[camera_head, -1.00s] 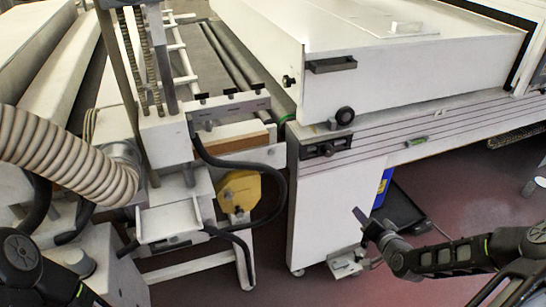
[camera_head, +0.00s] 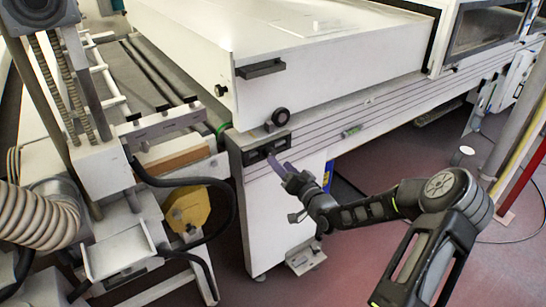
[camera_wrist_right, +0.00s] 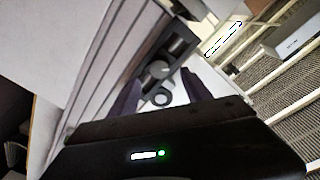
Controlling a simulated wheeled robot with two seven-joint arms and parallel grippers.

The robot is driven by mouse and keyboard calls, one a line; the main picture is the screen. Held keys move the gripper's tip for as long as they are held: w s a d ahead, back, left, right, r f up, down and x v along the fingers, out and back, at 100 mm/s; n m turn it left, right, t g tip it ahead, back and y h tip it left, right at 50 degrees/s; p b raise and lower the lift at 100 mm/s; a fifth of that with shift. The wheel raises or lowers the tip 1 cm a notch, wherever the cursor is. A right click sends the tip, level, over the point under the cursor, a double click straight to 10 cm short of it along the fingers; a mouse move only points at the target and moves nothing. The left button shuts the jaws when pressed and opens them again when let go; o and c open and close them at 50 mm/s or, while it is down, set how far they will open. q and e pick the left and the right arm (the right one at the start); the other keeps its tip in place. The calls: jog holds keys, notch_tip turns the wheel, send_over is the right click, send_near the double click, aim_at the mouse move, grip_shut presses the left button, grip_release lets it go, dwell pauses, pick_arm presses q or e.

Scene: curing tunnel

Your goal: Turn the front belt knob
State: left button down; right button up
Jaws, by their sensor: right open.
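A black control panel (camera_head: 267,146) with small knobs sits at the left end of the grooved side rail. A black round knob (camera_head: 280,117) stands just above it. I cannot tell for sure which is the front belt knob. My right gripper (camera_head: 282,188) is open in front of the white leg panel, with one finger close below the control panel. No contact is visible. My left gripper is out of view.
The white hood (camera_head: 330,65) lies above the grooved rail (camera_head: 370,118). A ribbed hose (camera_head: 35,222), a yellow part (camera_head: 186,208) and a dark cable crowd the left. Open floor (camera_head: 350,265) lies beneath my right arm. A red post (camera_head: 522,178) stands at the far right.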

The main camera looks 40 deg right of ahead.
aim_at(270, 153)
jog(key=w, duration=0.5)
jog(key=shift+w+d, duration=0.2)
jog(key=shift+d, duration=0.05)
grip_shut()
dwell(0.4)
